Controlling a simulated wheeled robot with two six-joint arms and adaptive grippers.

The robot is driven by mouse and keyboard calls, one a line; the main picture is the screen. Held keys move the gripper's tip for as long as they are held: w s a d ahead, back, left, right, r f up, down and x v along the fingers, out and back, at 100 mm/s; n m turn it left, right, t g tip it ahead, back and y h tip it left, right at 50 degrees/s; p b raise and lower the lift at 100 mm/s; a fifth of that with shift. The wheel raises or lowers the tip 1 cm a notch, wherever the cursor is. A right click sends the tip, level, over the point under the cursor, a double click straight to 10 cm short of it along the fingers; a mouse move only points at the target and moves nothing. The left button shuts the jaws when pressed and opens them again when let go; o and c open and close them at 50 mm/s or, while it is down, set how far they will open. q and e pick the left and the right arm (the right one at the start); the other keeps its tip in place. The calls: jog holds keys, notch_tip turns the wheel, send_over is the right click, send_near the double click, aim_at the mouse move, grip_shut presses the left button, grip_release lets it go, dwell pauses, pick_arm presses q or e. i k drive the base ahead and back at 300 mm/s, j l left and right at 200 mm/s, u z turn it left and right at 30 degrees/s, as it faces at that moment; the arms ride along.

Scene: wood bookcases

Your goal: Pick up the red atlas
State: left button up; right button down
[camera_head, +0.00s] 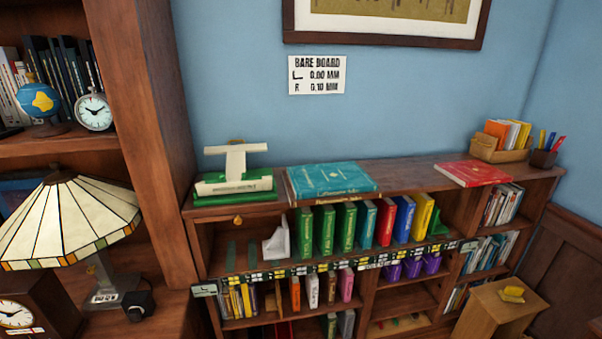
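A large flat red book (472,173), which looks like the red atlas, lies on top of the low wood bookcase (425,172), towards its right end. Its cover has pale markings too small to read. Nothing lies on it. A narrower red book (385,222) stands upright in the top shelf row, between a teal book and a blue book (404,219). Neither of my grippers shows in this view.
A large teal book (331,179) lies left of the red one, with bare top between them. A white and green scale-like device (234,178) stands farther left. A box of books (501,141) and a pencil cup (543,158) are behind right. A small wooden stool (493,308) stands in front.

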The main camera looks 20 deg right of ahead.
aim_at(476, 172)
jog(key=z, duration=1.95)
